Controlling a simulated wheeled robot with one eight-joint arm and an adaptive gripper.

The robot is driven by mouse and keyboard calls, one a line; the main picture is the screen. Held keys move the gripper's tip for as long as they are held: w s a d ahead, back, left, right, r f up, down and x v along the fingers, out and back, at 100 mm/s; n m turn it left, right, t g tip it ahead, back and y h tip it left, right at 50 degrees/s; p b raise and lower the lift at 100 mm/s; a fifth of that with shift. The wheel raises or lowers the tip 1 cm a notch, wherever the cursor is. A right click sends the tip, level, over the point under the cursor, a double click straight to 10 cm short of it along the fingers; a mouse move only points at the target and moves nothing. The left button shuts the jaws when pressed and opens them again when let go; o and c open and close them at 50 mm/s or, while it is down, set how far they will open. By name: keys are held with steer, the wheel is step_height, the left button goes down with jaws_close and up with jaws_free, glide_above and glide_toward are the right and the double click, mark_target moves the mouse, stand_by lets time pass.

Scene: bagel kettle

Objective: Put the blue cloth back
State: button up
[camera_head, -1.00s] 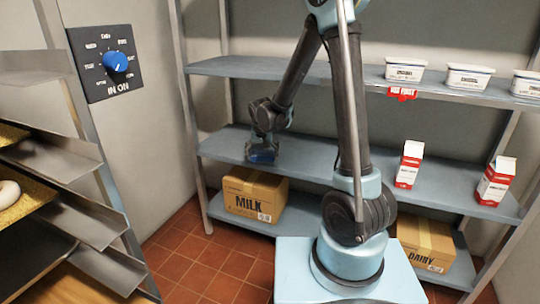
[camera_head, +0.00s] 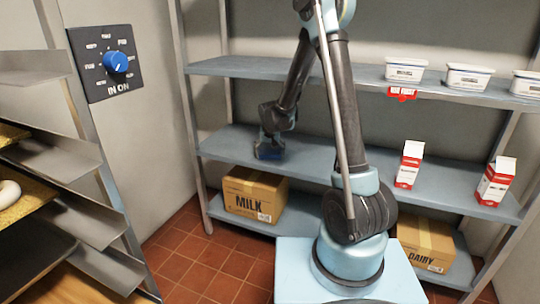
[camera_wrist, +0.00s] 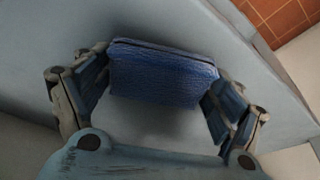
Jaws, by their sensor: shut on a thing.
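The blue cloth (camera_wrist: 160,75) is a folded, textured bundle between my gripper's two fingers in the wrist view. My gripper (camera_wrist: 155,92) is shut on it, with a finger against each end. In the head view my gripper (camera_head: 269,150) is over the left part of the middle shelf (camera_head: 225,145), and only a little of the cloth shows there, dark and small. I cannot tell whether the cloth touches the shelf.
A milk box (camera_head: 252,195) stands on the lower shelf, a dairy box (camera_head: 425,243) at the right. Cartons (camera_head: 408,165) stand on the middle shelf, white tubs (camera_head: 405,70) on the top shelf. A tray rack (camera_head: 60,160) is at the left. The middle shelf's left part looks clear.

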mark_target(269, 155)
steer(key=o, duration=1)
steer(key=shift+f, duration=0.1)
steer(key=shift+o, duration=0.2)
steer(key=shift+v, duration=3.85)
